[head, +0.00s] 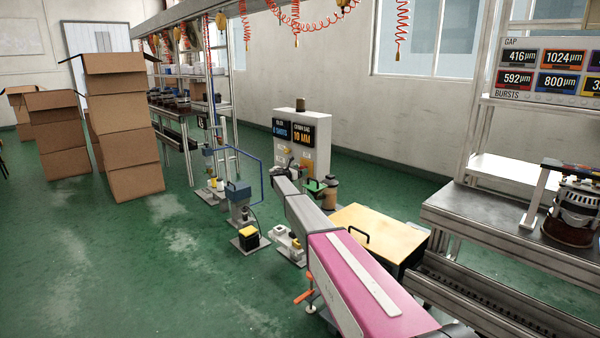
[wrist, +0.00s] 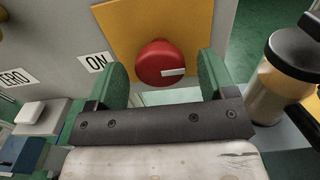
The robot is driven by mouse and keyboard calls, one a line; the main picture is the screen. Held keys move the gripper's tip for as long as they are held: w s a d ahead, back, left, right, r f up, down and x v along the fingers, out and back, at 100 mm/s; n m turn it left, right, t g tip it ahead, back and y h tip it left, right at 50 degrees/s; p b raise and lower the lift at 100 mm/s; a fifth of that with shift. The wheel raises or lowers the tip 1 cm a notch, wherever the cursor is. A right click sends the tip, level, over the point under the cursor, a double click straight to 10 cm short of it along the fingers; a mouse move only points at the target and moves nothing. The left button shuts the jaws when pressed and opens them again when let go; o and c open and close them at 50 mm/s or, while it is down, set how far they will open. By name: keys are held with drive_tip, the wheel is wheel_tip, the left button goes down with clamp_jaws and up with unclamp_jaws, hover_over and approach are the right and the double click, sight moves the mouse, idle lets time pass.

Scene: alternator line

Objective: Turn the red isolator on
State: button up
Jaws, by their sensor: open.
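The red isolator (wrist: 160,62) is a round red knob on a yellow plate (wrist: 120,22) in the wrist view. A white bar on its face points to the right of the picture, away from the "ON" label (wrist: 97,62) on the left. My gripper (wrist: 163,72) is open, with one green finger to the left of the knob and one to the right. Gaps show between both fingers and the knob. In the head view my gripper (head: 321,186) is at the front of the grey cabinet (head: 321,132); I cannot make out the knob there.
A "ZERO" label (wrist: 14,78) is further left on the panel. A dark-capped cylinder (wrist: 290,70) stands close to the right of my gripper. A yellow-topped box (head: 375,230) is right of my arm. Small floor-standing devices (head: 250,237) are left; open green floor lies beyond.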

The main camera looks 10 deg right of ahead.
drive_tip(key=c, duration=0.9)
drive_tip(key=shift+m, duration=0.3)
drive_tip(key=shift+s+m, duration=0.1)
drive_tip(key=shift+m, duration=8.5)
